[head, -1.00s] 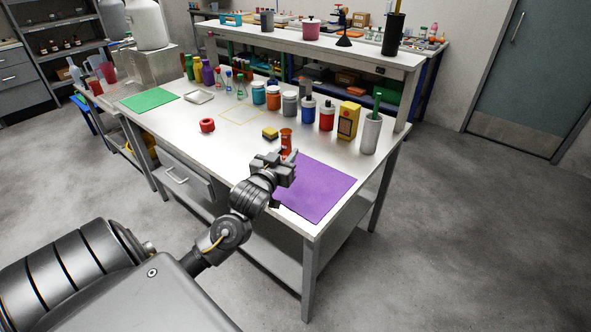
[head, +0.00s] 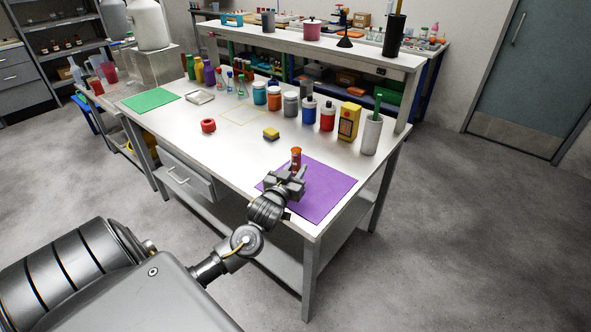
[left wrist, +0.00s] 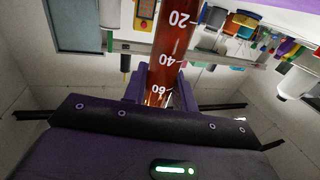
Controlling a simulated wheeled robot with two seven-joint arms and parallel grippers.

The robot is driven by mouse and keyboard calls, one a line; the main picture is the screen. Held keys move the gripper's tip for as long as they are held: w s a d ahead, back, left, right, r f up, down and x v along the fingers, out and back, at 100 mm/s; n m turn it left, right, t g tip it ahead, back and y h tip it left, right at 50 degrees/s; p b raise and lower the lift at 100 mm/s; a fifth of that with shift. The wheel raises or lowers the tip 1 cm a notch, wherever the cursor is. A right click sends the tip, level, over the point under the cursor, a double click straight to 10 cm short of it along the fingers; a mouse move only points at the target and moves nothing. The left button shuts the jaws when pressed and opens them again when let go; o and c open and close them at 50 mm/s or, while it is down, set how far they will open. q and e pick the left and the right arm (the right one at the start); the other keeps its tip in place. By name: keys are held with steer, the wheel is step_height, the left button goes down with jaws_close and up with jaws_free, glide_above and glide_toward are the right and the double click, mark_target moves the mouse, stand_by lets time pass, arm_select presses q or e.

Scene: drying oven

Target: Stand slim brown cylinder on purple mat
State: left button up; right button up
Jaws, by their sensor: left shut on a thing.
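The slim brown cylinder (head: 296,157) is held upright in my left gripper (head: 293,176), over the purple mat (head: 323,192) near the front right of the table. In the left wrist view the cylinder (left wrist: 172,45) is a reddish-brown tube with white graduation marks 20, 40 and 60, between the two fingers. My left gripper is shut on it. The gripper hides its lower part, so I cannot tell whether its base touches the mat. My right gripper is not in view.
Several jars and bottles, a yellow box (head: 348,121) and a grey container (head: 371,134) line the back. The right part of the mat is clear.

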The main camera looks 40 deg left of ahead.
arm_select(q)
steer(key=o, duration=1)
steer(key=shift+f, duration=0.1)
steer(key=b+v, duration=0.1)
steer(key=v, duration=1.1)
steer(key=shift+r, duration=0.2)
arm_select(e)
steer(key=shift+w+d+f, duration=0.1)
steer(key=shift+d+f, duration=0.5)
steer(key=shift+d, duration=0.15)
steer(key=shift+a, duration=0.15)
